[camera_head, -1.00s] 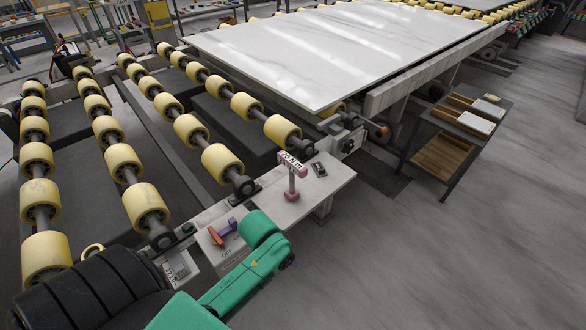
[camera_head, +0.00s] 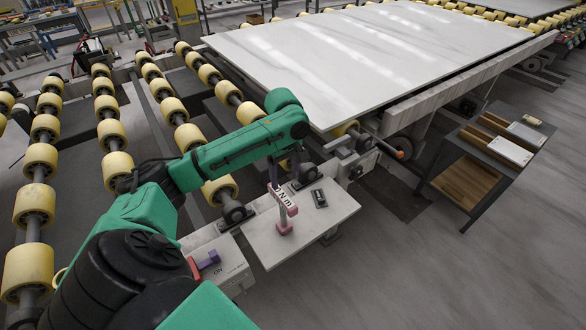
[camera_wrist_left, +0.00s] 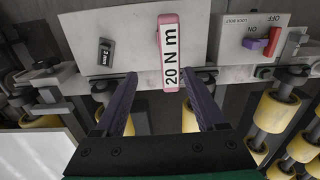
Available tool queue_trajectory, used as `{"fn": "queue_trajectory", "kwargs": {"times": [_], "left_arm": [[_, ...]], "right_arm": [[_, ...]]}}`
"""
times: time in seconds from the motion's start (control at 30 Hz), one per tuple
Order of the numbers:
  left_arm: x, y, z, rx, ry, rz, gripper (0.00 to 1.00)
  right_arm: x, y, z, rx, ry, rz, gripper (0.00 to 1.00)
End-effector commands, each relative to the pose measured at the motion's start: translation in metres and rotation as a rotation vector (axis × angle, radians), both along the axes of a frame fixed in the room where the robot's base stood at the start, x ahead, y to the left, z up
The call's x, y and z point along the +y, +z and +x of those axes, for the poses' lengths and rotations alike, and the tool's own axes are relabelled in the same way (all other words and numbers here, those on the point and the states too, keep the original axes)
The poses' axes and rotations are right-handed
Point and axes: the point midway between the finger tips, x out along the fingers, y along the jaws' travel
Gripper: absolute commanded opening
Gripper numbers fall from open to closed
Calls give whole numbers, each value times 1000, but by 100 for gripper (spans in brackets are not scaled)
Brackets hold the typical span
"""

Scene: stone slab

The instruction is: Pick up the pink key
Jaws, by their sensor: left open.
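The pink key (camera_head: 284,222) stands upright on the pale metal plate, with a pink foot and a white "20 N m" label on its upper arm. In the left wrist view the key (camera_wrist_left: 169,18) is seen from above, its label end pointing toward me. My left gripper (camera_head: 283,171) is at the key's upper end in the head view, partly hidden by its own arm. In the left wrist view the gripper (camera_wrist_left: 160,77) is open, and the label end appears between its purple fingertips. I see no clear contact. My right gripper is not in view.
Yellow rollers (camera_head: 219,191) and a marble slab (camera_head: 370,55) lie behind. A side cart (camera_head: 455,190) stands right.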

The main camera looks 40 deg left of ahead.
Motion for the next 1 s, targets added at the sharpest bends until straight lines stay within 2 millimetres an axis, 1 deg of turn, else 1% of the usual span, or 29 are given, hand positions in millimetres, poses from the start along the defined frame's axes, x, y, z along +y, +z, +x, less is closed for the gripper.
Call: {"fn": "queue_trajectory", "kwargs": {"times": [0.1, 0.2, 0.27, 0.37, 0.5, 0.6, 0.7, 0.83, 0.87, 0.9, 0.97, 1.0], "left_arm": [[0, -32, -3, 7, -2, 1, 72], [-1, -56, -2, 3, -3, -1, 72], [-1, -66, -2, 1, -3, -1, 72], [0, -78, -2, 1, -4, 0, 72], [0, -102, -4, 3, -4, 0, 72], [0, -121, -4, 1, -6, 0, 72], [0, -127, -4, -2, -7, 2, 72], [0, -127, -4, -2, -7, 2, 72], [0, -127, -4, -2, -7, 2, 69], [0, -127, -4, -2, -7, 2, 53], [0, -127, -4, -2, -7, 2, 30], [0, -127, -4, -2, -7, 2, 15]], "right_arm": [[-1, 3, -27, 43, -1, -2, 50], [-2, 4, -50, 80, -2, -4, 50], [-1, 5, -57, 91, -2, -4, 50], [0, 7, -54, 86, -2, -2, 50], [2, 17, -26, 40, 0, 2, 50], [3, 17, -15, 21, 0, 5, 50], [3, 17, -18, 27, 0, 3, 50], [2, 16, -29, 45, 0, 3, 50], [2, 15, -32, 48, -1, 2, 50], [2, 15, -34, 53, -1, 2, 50], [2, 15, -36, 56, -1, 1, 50], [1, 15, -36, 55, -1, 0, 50]]}}
